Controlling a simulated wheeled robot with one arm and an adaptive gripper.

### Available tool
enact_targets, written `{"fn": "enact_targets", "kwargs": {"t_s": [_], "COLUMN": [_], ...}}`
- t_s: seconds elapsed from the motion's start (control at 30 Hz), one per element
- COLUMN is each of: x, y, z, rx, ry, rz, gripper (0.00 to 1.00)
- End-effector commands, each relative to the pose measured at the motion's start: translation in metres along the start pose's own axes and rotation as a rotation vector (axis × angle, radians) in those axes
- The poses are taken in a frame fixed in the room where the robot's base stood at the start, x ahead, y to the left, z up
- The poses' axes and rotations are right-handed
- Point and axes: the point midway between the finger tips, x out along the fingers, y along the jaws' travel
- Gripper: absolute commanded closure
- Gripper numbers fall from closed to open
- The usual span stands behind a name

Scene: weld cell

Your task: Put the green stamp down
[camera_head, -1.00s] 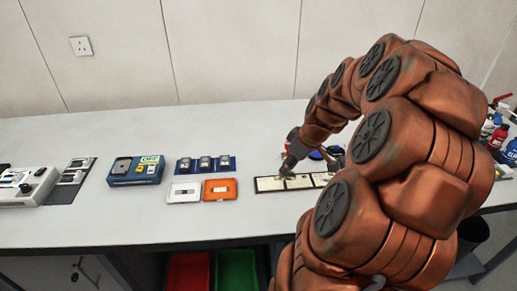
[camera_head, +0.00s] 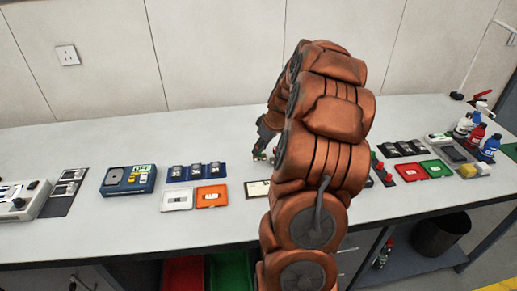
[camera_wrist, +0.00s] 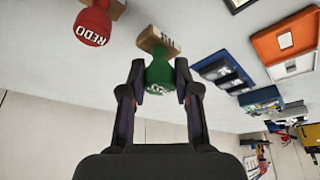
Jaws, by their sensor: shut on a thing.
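My gripper (camera_wrist: 158,88) is shut on the green stamp (camera_wrist: 159,72), with one finger on each side of its green handle. The stamp's wooden block (camera_wrist: 158,41) points away from the palm, toward the bench. I cannot tell whether it touches the bench. A red stamp (camera_wrist: 93,24) marked REDO is beside it in the wrist view, apart from the fingers. In the head view my gripper (camera_head: 262,153) is over the bench behind a white-panelled strip (camera_head: 257,188), and my arm hides much around it.
The bench (camera_head: 90,235) has an orange tray (camera_head: 211,196), a white tray (camera_head: 177,199), a blue rack (camera_head: 196,171) and a blue box (camera_head: 128,181) to the left. A red tray (camera_head: 411,172), a green tray (camera_head: 437,168) and bottles (camera_head: 474,136) are to the right.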

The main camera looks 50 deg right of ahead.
Motion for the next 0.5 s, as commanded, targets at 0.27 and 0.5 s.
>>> {"fn": "enact_targets", "kwargs": {"t_s": [0.27, 0.5], "x": [0.005, 0.017], "y": [0.007, 0.009], "z": [-0.011, -0.011], "rx": [0.000, 0.004], "ry": [0.001, -0.003], "rz": [0.000, -0.008], "gripper": [0.91, 0.91]}}
